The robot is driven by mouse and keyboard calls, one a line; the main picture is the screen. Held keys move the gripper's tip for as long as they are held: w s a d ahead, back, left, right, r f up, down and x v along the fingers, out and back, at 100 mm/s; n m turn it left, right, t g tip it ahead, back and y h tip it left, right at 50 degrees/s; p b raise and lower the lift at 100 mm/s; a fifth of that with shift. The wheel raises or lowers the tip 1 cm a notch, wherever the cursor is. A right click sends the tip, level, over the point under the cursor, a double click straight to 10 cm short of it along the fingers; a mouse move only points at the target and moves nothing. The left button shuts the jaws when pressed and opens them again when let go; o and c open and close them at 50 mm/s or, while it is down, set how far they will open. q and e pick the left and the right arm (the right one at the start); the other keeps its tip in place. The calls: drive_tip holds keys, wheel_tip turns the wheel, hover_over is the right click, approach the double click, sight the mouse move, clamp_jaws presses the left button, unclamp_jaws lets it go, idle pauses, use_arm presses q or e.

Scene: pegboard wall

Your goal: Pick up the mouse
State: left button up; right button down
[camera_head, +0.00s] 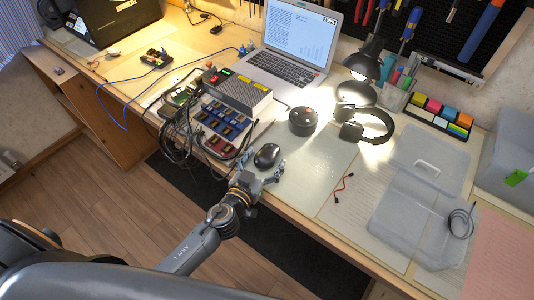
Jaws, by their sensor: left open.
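My left gripper (266,168) reaches in from below, over the desk edge. Its fingers are spread apart and one fingertip stands to the right of the mouse. The gripper is open and holds nothing. I cannot tell whether the fingers touch the mouse. My right gripper is not in view.
Left of the mouse are tangled cables (184,132) and a rack of blue modules (218,125). A round dark object (302,121), headphones (368,127) and a laptop (290,50) stand behind. The pale mat (312,168) is mostly clear. A red wire (343,187) lies right.

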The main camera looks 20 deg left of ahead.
sight(265, 156)
use_arm(q)
drive_tip(key=shift+c, duration=0.2)
drive_tip(key=c, duration=1.2)
drive_tip(key=shift+c, duration=0.2)
drive_tip(key=shift+r, duration=0.5)
wheel_tip(265, 156, up, 2)
drive_tip(key=shift+r+p, duration=0.2)
drive_tip(key=shift+p, duration=0.6)
drive_tip(key=s+a+r, duration=0.2)
drive_tip(key=s+r, duration=0.7)
drive_tip(key=s, duration=0.4)
drive_tip(key=shift+s+r, duration=0.3)
drive_tip(key=shift+s, duration=0.1)
